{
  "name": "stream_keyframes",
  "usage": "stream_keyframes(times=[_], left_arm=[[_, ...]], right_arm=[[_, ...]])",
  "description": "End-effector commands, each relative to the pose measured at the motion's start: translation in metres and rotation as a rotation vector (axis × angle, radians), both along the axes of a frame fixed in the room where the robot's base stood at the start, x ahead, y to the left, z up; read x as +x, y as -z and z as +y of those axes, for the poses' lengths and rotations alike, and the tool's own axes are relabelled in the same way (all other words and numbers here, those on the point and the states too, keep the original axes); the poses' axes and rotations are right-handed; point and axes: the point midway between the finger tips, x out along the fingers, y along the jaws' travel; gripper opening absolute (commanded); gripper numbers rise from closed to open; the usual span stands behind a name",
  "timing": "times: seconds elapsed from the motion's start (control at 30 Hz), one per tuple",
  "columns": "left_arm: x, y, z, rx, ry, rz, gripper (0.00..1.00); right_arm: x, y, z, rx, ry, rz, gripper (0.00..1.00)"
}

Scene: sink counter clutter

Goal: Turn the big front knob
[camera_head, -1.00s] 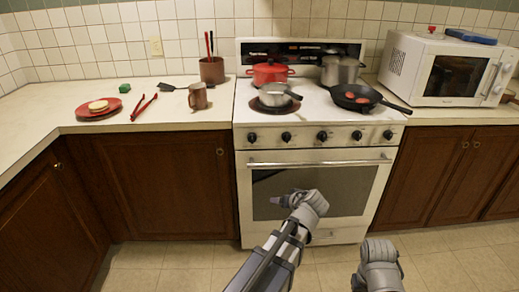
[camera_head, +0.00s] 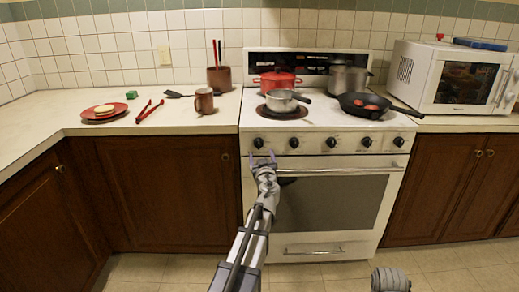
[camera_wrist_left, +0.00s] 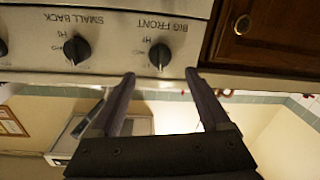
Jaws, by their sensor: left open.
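The big front knob (camera_head: 258,143) is the leftmost black knob on the stove's front panel. In the left wrist view, which is upside down, the same knob (camera_wrist_left: 160,56) sits by its "BIG FRONT" label, its pointer roughly upright in that picture. My left gripper (camera_head: 262,157) is open just in front of and slightly below the knob in the head view. In the left wrist view its two fingertips (camera_wrist_left: 160,73) lie either side of the knob's line, with the knob beyond them; I see no contact. Part of my right arm shows at the bottom, its gripper out of sight.
The small back knob (camera_wrist_left: 77,50) is the neighbouring knob. The oven handle (camera_head: 335,171) runs just below the panel. A small pot (camera_head: 283,102), a red pot (camera_head: 277,85) and a black pan (camera_head: 365,104) stand on the stove top. A brown cabinet (camera_head: 165,190) is to the left.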

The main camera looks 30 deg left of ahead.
Motion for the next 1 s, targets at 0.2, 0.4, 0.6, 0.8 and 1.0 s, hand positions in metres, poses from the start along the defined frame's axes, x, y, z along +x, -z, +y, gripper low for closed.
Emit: stream_keyframes(times=[0.2,0.4,0.6,0.8,1.0], left_arm=[[0.018,0.000,0.012,0.000,-0.001,0.000,0.80],[0.043,0.000,0.030,0.000,-0.001,0.002,0.80],[0.061,0.000,0.043,0.000,0.000,0.001,0.80],[0.062,0.000,0.044,0.000,0.001,0.001,0.80],[0.062,0.000,0.044,0.000,0.001,0.001,0.67]], right_arm=[[0.000,0.000,0.000,0.000,0.000,0.000,0.50],[0.000,0.000,0.000,0.000,0.000,0.000,0.50],[0.000,0.000,0.000,0.000,0.000,0.000,0.50],[0.000,0.000,0.000,0.000,0.000,0.000,0.50],[0.000,0.000,0.000,0.000,0.000,0.000,0.50]])
